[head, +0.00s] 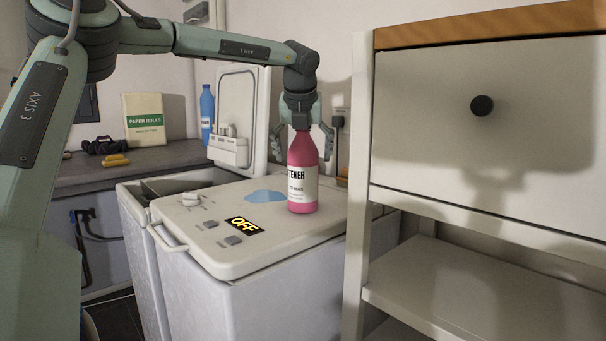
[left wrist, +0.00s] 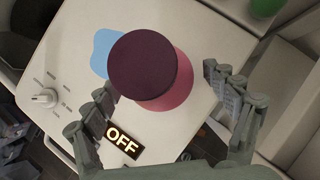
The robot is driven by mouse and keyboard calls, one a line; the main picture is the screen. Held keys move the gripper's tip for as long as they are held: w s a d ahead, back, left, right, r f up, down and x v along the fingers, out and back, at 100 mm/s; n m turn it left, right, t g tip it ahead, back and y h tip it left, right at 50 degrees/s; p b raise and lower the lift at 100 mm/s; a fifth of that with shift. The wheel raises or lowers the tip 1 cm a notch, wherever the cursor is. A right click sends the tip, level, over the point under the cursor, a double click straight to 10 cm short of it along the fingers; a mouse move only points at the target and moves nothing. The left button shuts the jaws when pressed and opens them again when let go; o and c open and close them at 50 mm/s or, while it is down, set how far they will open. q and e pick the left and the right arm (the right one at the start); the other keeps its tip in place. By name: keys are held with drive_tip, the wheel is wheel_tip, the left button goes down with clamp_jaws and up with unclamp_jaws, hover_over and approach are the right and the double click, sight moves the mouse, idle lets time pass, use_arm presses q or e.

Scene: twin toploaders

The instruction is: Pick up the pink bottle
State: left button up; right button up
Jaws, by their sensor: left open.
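The pink bottle (head: 302,178) has a white label and stands upright on the lid of a white toploader washer (head: 250,255). In the left wrist view the dark cap of the pink bottle (left wrist: 150,68) is seen from above. My left gripper (head: 303,130) points down over the bottle's top. In the left wrist view my left gripper (left wrist: 165,100) is open, with one finger on each side of the bottle and a gap to each. My right gripper is in neither view.
A white cabinet (head: 470,120) with a black knob and shelves stands close on the right. A raised washer lid (head: 238,110) stands behind. The lid front is clear.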

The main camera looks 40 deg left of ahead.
use_arm(q)
drive_tip(key=shift+w+a+f, duration=0.25)
drive_tip(key=shift+w+f, duration=0.1)
drive_tip(key=shift+f, duration=0.25)
drive_tip(key=shift+r, duration=0.15)
drive_tip(key=c, duration=1.8)
